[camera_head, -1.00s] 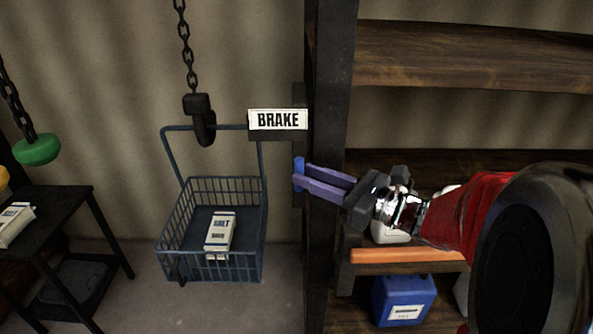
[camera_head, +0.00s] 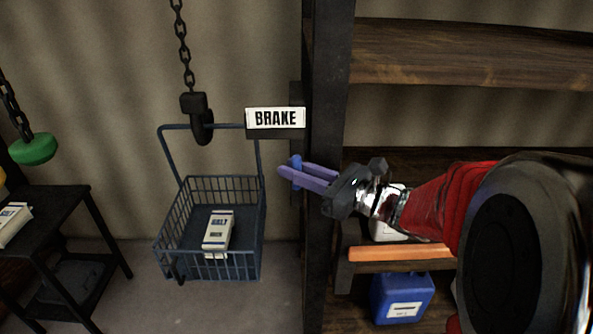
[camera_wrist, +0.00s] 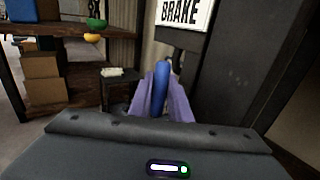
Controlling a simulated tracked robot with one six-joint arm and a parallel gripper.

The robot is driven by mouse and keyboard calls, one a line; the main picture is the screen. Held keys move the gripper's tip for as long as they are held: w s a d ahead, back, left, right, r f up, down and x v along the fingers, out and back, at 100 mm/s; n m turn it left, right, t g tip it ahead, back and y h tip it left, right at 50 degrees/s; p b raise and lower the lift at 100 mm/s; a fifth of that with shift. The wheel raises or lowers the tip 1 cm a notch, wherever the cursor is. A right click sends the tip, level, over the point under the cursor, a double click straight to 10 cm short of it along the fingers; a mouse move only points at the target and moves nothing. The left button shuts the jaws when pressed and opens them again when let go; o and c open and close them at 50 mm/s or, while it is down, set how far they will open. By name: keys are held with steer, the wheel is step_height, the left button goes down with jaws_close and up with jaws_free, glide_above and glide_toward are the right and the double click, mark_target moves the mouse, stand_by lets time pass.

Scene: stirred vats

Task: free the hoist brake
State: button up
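The BRAKE sign (camera_head: 275,118) is on the dark post. Below it a blue brake handle (camera_head: 297,164) stands out upright; it also shows in the wrist view (camera_wrist: 160,82). My gripper (camera_head: 302,175) is at the handle, with one purple finger on each side of it. In the wrist view the fingers (camera_wrist: 161,100) flank the handle closely. I cannot tell whether they press on it. The hoist's black hook (camera_head: 200,120) hangs on a chain (camera_head: 182,50). It carries a wire basket (camera_head: 165,240) with a white labelled packet (camera_head: 218,234) inside.
The dark post (camera_head: 327,100) and wooden shelves (camera_head: 470,60) stand close beside my arm. An orange bar (camera_head: 400,253) and a blue jug (camera_head: 402,297) are below it.

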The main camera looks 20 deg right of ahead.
steer(key=shift+g+h, duration=0.3)
jaws_close()
steer(key=shift+a+n+g+h, duration=0.15)
steer(key=shift+n+g+h, duration=0.65)
steer(key=shift+n+h, duration=0.25)
steer(key=n+g+h, duration=0.1)
steer(key=h, duration=0.1)
steer(key=n+g+h, duration=0.1)
steer(key=h, duration=0.1)
steer(key=shift+a+f+g+h, duration=0.15)
steer(key=shift+g+h, duration=0.1)
steer(key=shift+g, duration=0.15)
steer(key=shift+a+f+n+g+h, duration=0.1)
steer(key=shift+n+g+h, duration=0.6)
steer(key=shift+h, duration=0.9)
steer(key=shift+f+n+g+h, duration=0.15)
steer(key=shift+n+g+h, duration=0.3)
steer(key=shift+h, duration=1.05)
steer(key=shift+o, duration=2.4)
jaws_free()
steer(key=shift+o, duration=0.3)
